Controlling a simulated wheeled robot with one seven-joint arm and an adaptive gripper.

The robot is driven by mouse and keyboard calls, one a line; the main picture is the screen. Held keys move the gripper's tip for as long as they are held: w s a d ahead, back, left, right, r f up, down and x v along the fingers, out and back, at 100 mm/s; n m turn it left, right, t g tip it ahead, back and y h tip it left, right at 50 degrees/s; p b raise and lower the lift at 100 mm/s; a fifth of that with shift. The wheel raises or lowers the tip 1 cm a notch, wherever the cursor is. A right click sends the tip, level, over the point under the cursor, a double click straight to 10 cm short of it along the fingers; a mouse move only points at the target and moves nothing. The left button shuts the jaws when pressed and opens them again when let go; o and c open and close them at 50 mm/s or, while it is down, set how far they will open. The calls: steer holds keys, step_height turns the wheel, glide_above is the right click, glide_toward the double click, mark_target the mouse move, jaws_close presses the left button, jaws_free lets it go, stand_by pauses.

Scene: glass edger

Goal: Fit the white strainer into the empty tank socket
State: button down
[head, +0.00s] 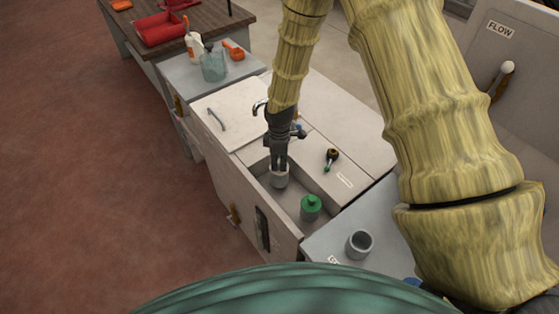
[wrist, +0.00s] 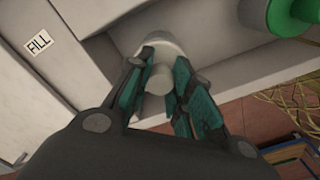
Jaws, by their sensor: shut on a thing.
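My gripper (head: 279,160) points down into the open tank (head: 255,168) and is shut on the white strainer (head: 279,180). In the wrist view my gripper (wrist: 160,72) has its green-padded fingers on either side of the knob of the white strainer (wrist: 157,45). The strainer is at the left end of the tank recess and looks upright. Its underside and any socket below it are hidden, so I cannot tell whether it is seated. A green strainer (head: 311,206) stands to its right in the tank; it also shows in the wrist view (wrist: 290,15).
A black-and-green tool (head: 331,158) lies on the ledge behind the tank. A grey cup (head: 359,245) stands on the surface at the front right. A lid with a handle (head: 217,119) lies left of the opening. The tank's walls are close around my gripper.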

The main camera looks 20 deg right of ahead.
steer(key=shift+f+b, duration=0.35)
steer(key=shift+f, duration=0.4)
steer(key=c, duration=1.2)
jaws_free()
step_height(320, 180, up, 12)
